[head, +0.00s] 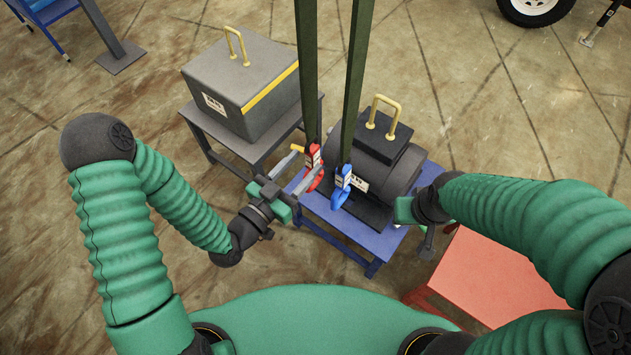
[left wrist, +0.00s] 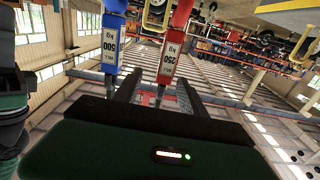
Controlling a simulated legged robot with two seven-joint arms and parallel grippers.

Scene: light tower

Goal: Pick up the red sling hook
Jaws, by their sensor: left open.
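The red sling hook (head: 314,172) hangs at the lower end of a dark green sling, in front of the grey motor. It also shows in the left wrist view (left wrist: 170,58), with a white 250 kg label. My left gripper (head: 306,168) is open beside the red hook. In the left wrist view its two fingers lie on either side of the hook's lower part, with a gap, and its body hides some of it. A blue sling hook (head: 341,187) marked 500 kg hangs just to the right. My right gripper (head: 416,222) is by the motor's right side, its fingers mostly hidden.
The grey motor (head: 378,155) with a yellow handle sits on a blue table (head: 345,232). A grey box (head: 240,85) with a yellow handle rests on a grey table at the left. A red table (head: 495,275) stands at the lower right. Open floor lies beyond.

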